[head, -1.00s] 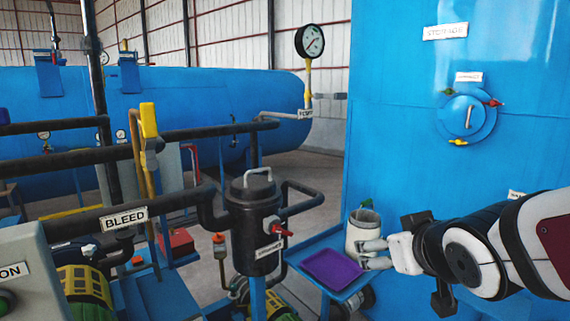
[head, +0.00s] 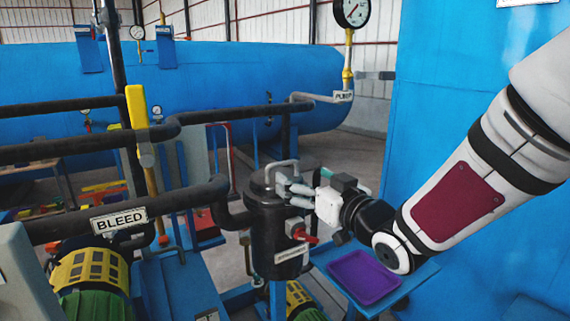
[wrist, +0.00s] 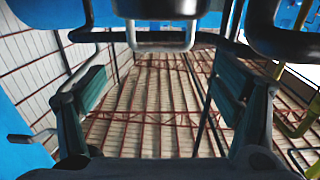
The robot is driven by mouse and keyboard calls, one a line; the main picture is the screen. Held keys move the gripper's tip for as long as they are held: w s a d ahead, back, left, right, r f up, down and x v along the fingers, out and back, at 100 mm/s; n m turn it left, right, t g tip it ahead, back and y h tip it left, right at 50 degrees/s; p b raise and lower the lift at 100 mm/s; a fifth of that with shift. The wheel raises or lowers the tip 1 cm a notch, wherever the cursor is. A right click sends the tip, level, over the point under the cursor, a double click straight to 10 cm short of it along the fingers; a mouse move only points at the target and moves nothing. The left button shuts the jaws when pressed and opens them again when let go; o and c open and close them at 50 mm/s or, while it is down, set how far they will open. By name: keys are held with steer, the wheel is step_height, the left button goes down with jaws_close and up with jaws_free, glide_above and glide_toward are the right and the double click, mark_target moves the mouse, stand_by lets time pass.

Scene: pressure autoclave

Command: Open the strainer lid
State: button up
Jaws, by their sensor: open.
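The strainer (head: 275,243) is a black upright cylinder in the middle of the head view. Its black lid (head: 259,190) sits on top and looks closed. A pale grey loop handle (head: 283,163) rises from the lid. My gripper (head: 286,188) is open, lying roughly level at the right side of the lid, with its fingertips close to the handle and overlapping the lid. In the wrist view a grey loop, probably the handle (wrist: 160,47), shows ahead between the spread fingers. I cannot tell whether the fingers touch it.
A red valve lever (head: 305,237) sticks out from the strainer's right side below my gripper. A purple tray (head: 364,278) lies on a blue shelf to the right. The black BLEED pipe (head: 70,226) and a yellow-handled lever (head: 137,112) stand to the left.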

mark_target(284, 165)
steer(key=x, duration=0.9)
steer(key=shift+w+a, duration=0.2)
steer(key=shift+w, duration=0.1)
